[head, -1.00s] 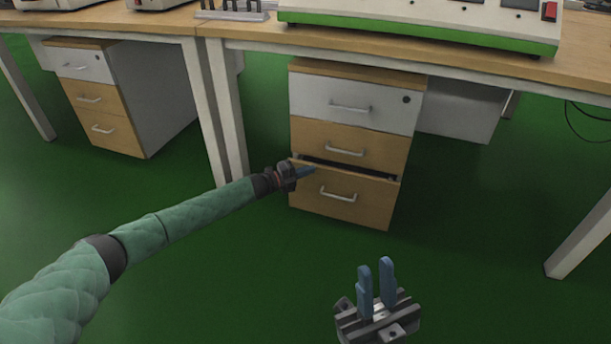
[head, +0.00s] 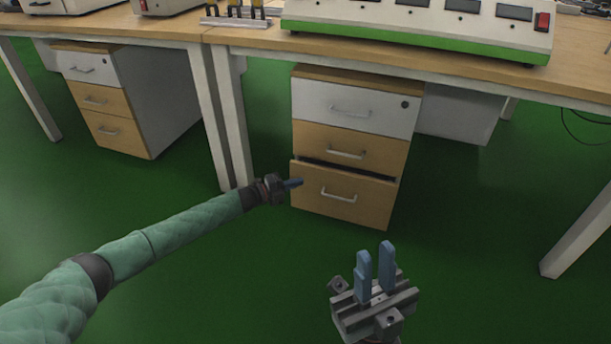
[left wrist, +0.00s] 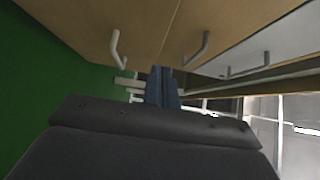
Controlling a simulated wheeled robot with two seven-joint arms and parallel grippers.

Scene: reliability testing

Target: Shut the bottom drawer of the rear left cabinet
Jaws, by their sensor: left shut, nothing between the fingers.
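The cabinet (head: 352,105) under the middle desk has a white top drawer and two wooden drawers below. Its bottom drawer (head: 325,208) stands slightly out, with a narrow dark gap along its top edge. My left gripper (head: 297,182) is shut and empty, its tip at the left edge of that drawer's front; I cannot tell whether it touches. In the left wrist view the blue fingers (left wrist: 161,85) are together, below wooden drawer fronts (left wrist: 150,25) with metal handles. My right gripper (head: 375,272) is open and empty, low in front of the cabinet.
Another cabinet (head: 108,103) with its drawers shut stands at the left. White desk legs (head: 232,130) rise left of the middle cabinet, and another leg (head: 580,235) stands at the right. A green-edged device (head: 415,40) sits on the desk. The green floor (head: 470,250) is clear.

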